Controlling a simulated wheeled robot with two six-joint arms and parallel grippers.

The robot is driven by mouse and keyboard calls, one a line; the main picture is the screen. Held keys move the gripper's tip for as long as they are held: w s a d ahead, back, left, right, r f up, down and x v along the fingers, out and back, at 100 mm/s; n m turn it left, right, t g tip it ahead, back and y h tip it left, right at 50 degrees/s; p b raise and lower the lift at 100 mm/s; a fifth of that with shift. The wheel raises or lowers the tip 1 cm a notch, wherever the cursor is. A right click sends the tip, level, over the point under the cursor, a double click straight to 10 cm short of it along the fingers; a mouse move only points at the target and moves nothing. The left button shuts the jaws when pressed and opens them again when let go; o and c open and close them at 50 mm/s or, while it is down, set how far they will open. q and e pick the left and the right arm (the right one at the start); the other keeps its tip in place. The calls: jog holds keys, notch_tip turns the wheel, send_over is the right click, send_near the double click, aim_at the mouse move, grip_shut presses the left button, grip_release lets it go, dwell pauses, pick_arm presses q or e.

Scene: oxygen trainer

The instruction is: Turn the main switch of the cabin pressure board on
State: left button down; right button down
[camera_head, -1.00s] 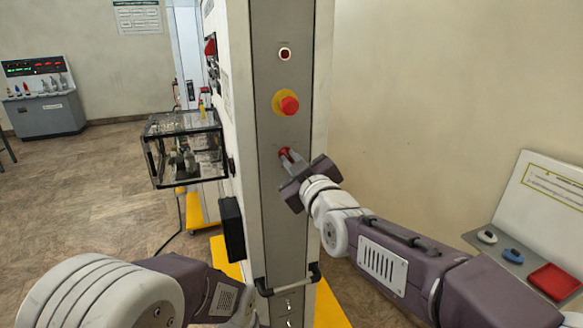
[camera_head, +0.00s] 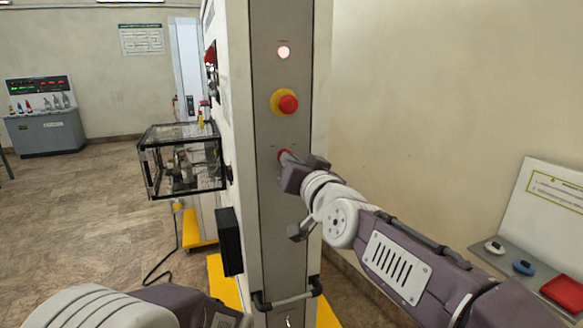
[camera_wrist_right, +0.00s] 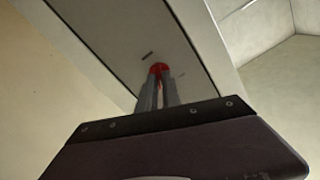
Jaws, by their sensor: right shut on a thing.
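The cabin pressure board (camera_head: 280,215) stands upright with its narrow grey end face toward me. Its main switch, a red knob (camera_head: 284,153), sits on that face below the emergency button; it also shows in the right wrist view (camera_wrist_right: 158,69). My right gripper (camera_head: 289,160) is shut on the red knob, its two fingers on either side of it. The gripper hides much of the knob in the head view. A round lamp (camera_head: 283,51) near the top of the face is lit. My left arm shows at the lower left; its gripper is out of view.
A red mushroom button on a yellow ring (camera_head: 287,103) is just above the knob. A clear box (camera_head: 182,160) and a black box (camera_head: 229,242) project from the board's left side. A bar handle (camera_head: 287,300) crosses low down. A side table (camera_head: 500,262) stands right.

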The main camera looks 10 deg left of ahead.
jog(key=shift+m+b, duration=0.45)
jog(key=shift+m, duration=1.75)
jog(key=c, duration=1.5)
grip_release()
jog(key=v, duration=0.9)
jog(key=shift+w+d, duration=0.1)
